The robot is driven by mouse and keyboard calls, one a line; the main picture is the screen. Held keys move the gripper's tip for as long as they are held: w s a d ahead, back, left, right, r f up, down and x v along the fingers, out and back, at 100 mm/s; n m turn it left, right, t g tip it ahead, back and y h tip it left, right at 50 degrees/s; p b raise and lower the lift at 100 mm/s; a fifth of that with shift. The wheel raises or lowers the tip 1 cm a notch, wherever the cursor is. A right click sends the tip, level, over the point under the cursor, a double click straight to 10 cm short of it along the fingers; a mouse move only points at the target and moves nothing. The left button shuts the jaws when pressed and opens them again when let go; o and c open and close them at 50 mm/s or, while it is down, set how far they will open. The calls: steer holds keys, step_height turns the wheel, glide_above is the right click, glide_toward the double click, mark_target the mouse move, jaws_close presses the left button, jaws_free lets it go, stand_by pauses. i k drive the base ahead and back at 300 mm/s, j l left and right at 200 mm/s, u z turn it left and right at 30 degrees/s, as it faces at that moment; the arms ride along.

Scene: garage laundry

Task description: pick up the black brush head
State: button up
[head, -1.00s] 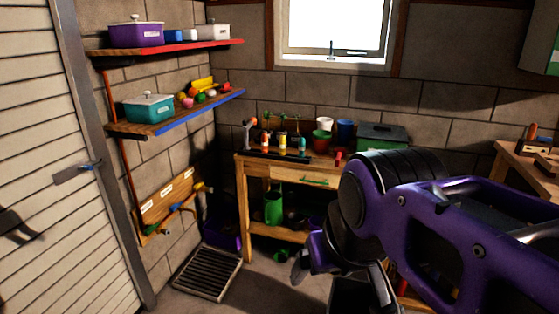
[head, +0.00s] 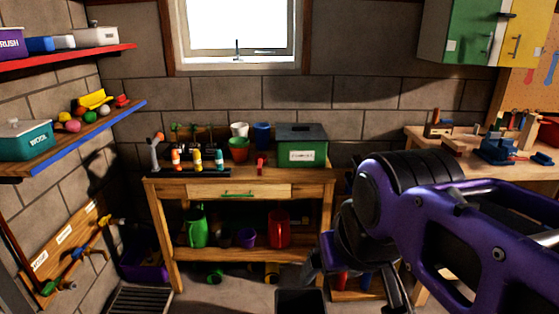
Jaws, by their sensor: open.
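I cannot make out a black brush head in the head view. A purple box (head: 10,43) on the red-edged upper shelf at the far left has a label of which "RUSH" shows; its inside is hidden. My gripper (head: 350,278) is at the lower right, pointing down, partly hidden behind my purple arm. It is open, and I see nothing held in it.
A wooden workbench (head: 315,176) along the back wall carries pots, bottles and a green box (head: 302,146). A blue-edged shelf (head: 95,136) is on the left wall. A second bench (head: 425,137) stands at right. A dark bin (head: 300,302) is on the floor near my gripper.

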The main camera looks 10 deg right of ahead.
mark_target(356, 161)
steer(key=i+z, duration=0.15)
steer(key=z, duration=0.25)
steer(key=i+z, duration=0.15)
steer(key=z, duration=0.25)
steer(key=i+l+u, duration=0.1)
steer(key=l, duration=0.3)
steer(key=i+l, duration=0.25)
steer(key=l, duration=0.15)
steer(key=i+l+u, duration=0.15)
steer(key=l, duration=0.2)
steer(key=i+l+u, duration=0.1)
steer(key=l, duration=0.35)
